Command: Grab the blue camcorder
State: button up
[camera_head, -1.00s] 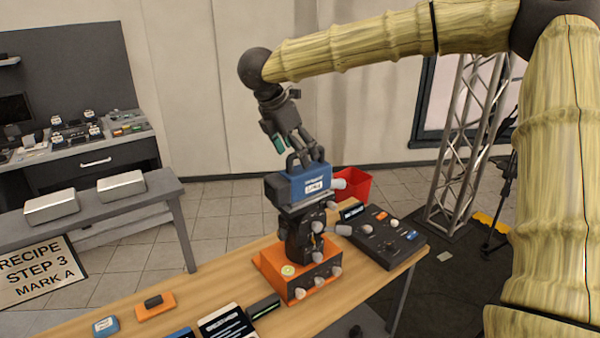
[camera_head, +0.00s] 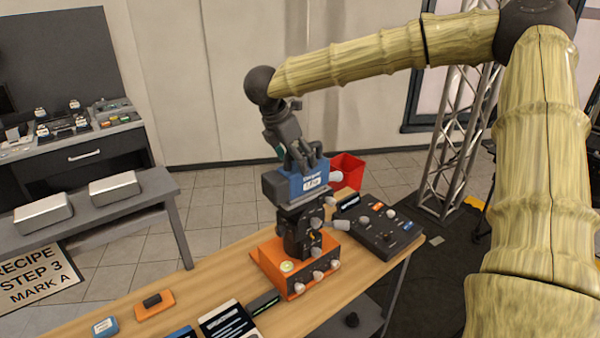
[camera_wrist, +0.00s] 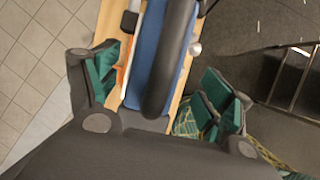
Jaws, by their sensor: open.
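The blue camcorder (camera_head: 311,180) has a blue and dark body, a white label and a dark top handle. It sits on a dark stand (camera_head: 299,233) on top of an orange box (camera_head: 270,262) on the wooden table. My gripper (camera_head: 304,161) is just above it, at the handle. In the wrist view my gripper (camera_wrist: 160,92) is open, with one green-padded finger on each side of the camcorder's dark handle (camera_wrist: 173,58). The pads look apart from the handle. The camcorder's blue side (camera_wrist: 150,35) shows beneath; its lower part is hidden.
A dark control panel (camera_head: 385,240) with knobs stands right of the orange box. Small boxes and dark cards lie on the table's front left. A red bin (camera_head: 349,168) stands on the floor behind. A metal truss (camera_head: 452,150) rises at right. A grey bench (camera_head: 80,225) is at left.

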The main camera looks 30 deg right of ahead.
jog(key=shift+d+f+p, duration=0.2)
jog(key=shift+d+p, duration=0.1)
jog(key=shift+p, duration=0.05)
jog(key=x, duration=0.1)
jog(key=p+x, duration=0.1)
jog(key=x, duration=0.1)
jog(key=shift+w, duration=0.25)
jog(key=shift+s+f, duration=0.1)
jog(key=shift+f, duration=0.1)
jog(key=c, duration=1.7)
jog(key=shift+r, duration=0.1)
grip_shut()
